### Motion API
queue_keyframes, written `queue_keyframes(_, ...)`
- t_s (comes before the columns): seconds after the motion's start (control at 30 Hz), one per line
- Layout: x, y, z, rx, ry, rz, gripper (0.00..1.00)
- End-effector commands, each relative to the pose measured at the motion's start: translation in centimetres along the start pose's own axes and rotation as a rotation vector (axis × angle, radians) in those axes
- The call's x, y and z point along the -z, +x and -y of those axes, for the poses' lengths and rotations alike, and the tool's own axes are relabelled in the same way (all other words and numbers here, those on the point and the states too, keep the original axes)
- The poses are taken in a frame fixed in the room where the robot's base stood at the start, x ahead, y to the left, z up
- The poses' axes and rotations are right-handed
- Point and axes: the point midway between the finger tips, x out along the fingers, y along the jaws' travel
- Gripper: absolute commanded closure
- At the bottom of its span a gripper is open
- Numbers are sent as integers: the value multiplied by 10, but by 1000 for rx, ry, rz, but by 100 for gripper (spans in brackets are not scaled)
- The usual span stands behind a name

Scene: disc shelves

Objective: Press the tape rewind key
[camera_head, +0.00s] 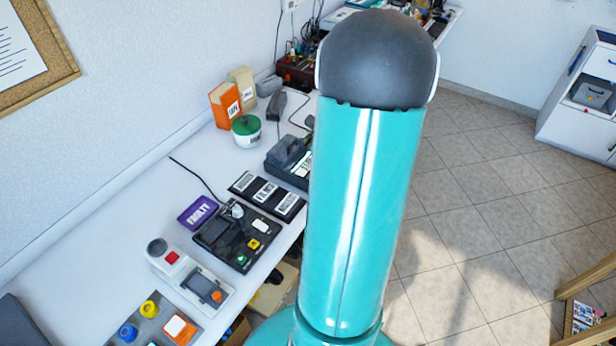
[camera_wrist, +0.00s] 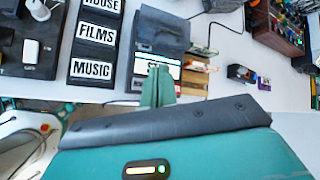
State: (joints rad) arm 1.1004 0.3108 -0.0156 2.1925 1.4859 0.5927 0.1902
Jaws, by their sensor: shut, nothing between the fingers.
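A dark grey machine with a raised back part (camera_wrist: 162,32) stands near the table's front edge in the wrist view. It looks like the tape machine. A white label (camera_wrist: 145,66) on its front is partly covered by my fingers. My gripper (camera_wrist: 158,72) is shut and empty, its teal fingertips in front of this label. I cannot tell whether they touch the machine. No rewind key can be made out clearly. In the head view the machine (camera_head: 286,155) is partly hidden by my teal arm, and my gripper is out of sight.
Black plates (camera_wrist: 92,42) reading HOUSE, FILMS and MUSIC lie left of the machine. A black panel with coloured buttons (camera_head: 238,236) and a grey button box (camera_head: 190,277) are nearer on the table. A green-lidded pot (camera_head: 246,130) and an orange box (camera_head: 224,104) stand behind.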

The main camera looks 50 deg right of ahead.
Motion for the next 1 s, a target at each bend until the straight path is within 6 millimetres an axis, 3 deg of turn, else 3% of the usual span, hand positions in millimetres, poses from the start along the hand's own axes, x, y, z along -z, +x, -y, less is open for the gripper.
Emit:
queue_keyframes(0.33,4,6,-5,-2,-1,1,100)
queue_keyframes(1.0,40,60,-44,-4,-3,3,100)
